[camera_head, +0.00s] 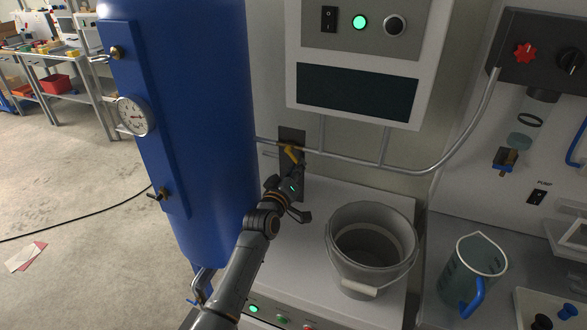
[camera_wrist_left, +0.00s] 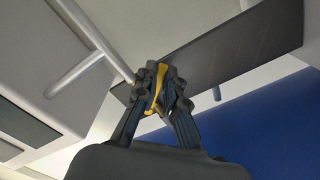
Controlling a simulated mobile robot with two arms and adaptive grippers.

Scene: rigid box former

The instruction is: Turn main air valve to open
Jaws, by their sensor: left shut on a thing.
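The main air valve shows as a yellow handle (camera_head: 291,154) on a grey pipe, in front of a dark plate (camera_head: 291,136) on the wall. The handle slants in the head view. In the left wrist view the yellow handle (camera_wrist_left: 158,80) lies between the fingers of my left gripper (camera_wrist_left: 160,92). My left gripper (camera_head: 293,172) is shut on the handle, its fingers on both sides of it. The valve body is mostly hidden by the fingers. My right gripper is in neither view.
A blue tank (camera_head: 205,120) with a gauge (camera_head: 133,117) stands close left of my arm. A grey bucket (camera_head: 372,250) stands on the white bench to the right. A control panel (camera_head: 360,80) hangs above the pipe. A blue-handled jug (camera_head: 470,270) stands further right.

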